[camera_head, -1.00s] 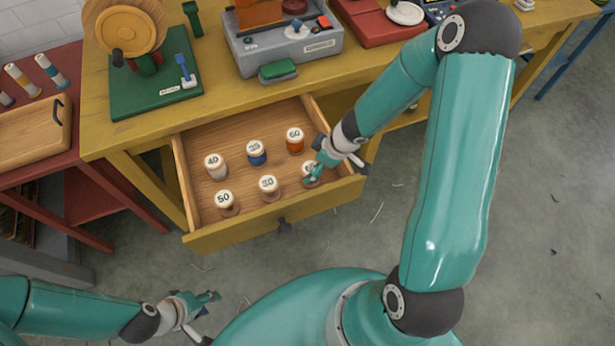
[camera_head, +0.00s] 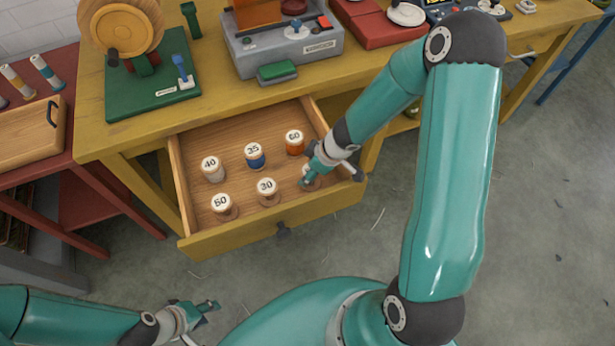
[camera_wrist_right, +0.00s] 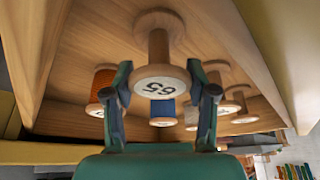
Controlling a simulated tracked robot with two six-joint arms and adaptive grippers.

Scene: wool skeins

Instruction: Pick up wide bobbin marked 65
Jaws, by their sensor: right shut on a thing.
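The bobbin marked 65 (camera_wrist_right: 158,83) is bare wood with a white number cap and stands in the open drawer's front right corner. In the head view my right gripper hides most of this bobbin (camera_head: 312,185). My right gripper (camera_head: 308,174) is shut on it. In the wrist view the fingers of this gripper (camera_wrist_right: 160,76) flank its capped end. I cannot tell whether its base is off the drawer floor. My left gripper (camera_head: 207,322) is open and empty at the lower left, above the floor.
The drawer (camera_head: 240,238) also holds bobbins marked 40 (camera_head: 212,172), 35 (camera_head: 255,157), 60 (camera_head: 295,144), 50 (camera_head: 224,208) and 30 (camera_head: 268,194). The drawer's right wall and front are close to my right gripper. The yellow bench (camera_head: 230,105) lies behind and above.

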